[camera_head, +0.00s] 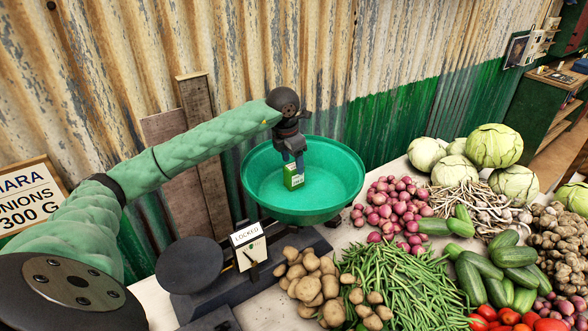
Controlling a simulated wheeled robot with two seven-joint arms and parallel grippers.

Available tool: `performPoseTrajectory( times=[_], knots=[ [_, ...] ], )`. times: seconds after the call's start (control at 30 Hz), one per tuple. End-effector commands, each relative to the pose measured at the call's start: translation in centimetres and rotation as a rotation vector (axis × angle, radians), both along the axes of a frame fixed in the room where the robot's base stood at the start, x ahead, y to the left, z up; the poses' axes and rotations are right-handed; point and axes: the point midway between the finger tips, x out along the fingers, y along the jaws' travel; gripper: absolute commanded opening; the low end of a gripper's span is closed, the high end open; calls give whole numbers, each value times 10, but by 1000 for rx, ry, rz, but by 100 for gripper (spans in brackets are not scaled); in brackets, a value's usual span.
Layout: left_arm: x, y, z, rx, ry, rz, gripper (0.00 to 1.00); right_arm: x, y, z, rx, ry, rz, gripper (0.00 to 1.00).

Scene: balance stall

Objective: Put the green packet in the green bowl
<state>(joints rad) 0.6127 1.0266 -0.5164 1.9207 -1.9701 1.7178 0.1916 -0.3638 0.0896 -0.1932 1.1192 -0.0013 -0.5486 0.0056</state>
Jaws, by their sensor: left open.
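The green packet (293,180) is a small upright box with a pale label. It shows inside the outline of the wide green bowl (335,190), left of its middle. I cannot tell whether it touches the bowl's floor. My left gripper (293,160) points down right above the packet, with its fingertips at the packet's top. Its jaws are open, though their gap is hard to see. My left arm reaches in from the left in a green sleeve. My right gripper is not in view.
A dark balance with a round black plate (195,265) and a "LOCKED" card (249,246) stands in front of the bowl. Potatoes (315,285), green beans (400,285), onions (392,207), cucumbers (495,270) and cabbages (494,146) crowd the right. A corrugated wall (390,60) is behind.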

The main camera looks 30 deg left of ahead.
Motion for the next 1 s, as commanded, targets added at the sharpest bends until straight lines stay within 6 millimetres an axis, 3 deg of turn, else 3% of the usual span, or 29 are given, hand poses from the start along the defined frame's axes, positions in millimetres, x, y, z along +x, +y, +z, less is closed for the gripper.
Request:
performPoseTrajectory(
  times=[0.1, 0.33, 1.0],
  knots=[
    [-3, 2, 25, 1, -2, 0, 62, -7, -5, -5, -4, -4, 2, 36],
    [-7, 3, 51, 0, -1, -1, 62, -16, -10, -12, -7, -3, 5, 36],
    [-8, 3, 57, -1, 0, 0, 62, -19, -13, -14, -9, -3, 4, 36]
  ],
)
